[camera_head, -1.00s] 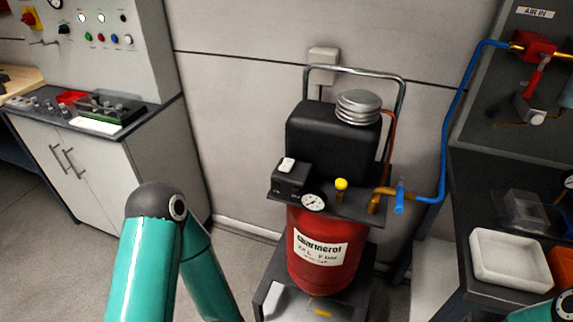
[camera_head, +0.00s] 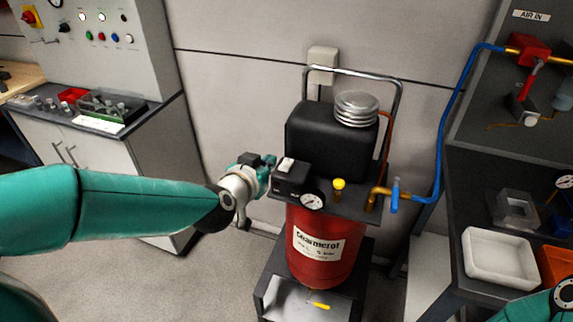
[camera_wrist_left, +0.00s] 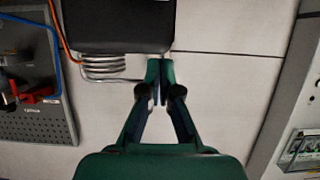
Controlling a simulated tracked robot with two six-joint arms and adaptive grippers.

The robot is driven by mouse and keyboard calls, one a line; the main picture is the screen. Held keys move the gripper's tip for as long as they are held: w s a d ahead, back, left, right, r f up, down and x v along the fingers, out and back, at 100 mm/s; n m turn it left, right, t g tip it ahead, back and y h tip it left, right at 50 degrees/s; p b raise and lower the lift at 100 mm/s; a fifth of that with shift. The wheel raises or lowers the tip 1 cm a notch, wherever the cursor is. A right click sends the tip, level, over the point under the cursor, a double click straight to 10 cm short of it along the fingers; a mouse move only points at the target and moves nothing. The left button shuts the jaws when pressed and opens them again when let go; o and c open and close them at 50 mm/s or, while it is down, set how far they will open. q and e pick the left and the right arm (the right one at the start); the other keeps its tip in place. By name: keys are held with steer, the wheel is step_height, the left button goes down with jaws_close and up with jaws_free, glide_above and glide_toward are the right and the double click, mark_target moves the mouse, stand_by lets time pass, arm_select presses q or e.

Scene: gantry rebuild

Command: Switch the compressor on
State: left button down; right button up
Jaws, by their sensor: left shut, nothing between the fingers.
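The compressor has a red tank (camera_head: 325,262), a black housing (camera_head: 322,135) with silver fins (camera_head: 356,107) on top, and a black switch box (camera_head: 290,180) with a white rocker (camera_head: 286,163). My left gripper (camera_head: 267,169) is shut and empty, close at the left side of the switch box; I cannot tell whether they touch. In the left wrist view, which looks upside down, the shut fingers (camera_wrist_left: 160,68) show against the black housing (camera_wrist_left: 115,25) and wall. The switch box and rocker are not clear there. My right gripper is out of view.
A round gauge (camera_head: 312,201) and yellow knob (camera_head: 339,185) sit right of the switch box. A blue hose (camera_head: 438,150) runs to the right-hand board. A control cabinet (camera_head: 110,45) stands left, a white tray (camera_head: 500,258) right. Floor shows left of the compressor.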

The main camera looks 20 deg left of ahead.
arm_select(q)
steer(key=shift+w+f, duration=0.1)
steer(key=shift+f, duration=0.05)
steer(key=p, duration=0.1)
glide_above(283, 169)
steer(key=f, duration=0.3)
steer(key=shift+s+f, duration=0.2)
steer(key=shift+f, duration=0.1)
step_height(283, 169, down, 3)
steer(key=shift+s+r, duration=0.1)
steer(key=shift+r, duration=0.1)
steer(key=shift+s+f, duration=0.1)
steer(key=shift+f, duration=0.65)
steer(key=f+b, duration=0.1)
steer(key=b, duration=0.4)
steer(key=shift+s+f+t, duration=0.15)
steer(key=shift+f+t, duration=0.15)
steer(key=shift+t, duration=0.1)
steer(key=shift+r+p, duration=0.5)
steer(key=shift+p, duration=0.2)
steer(key=shift+r, duration=0.1)
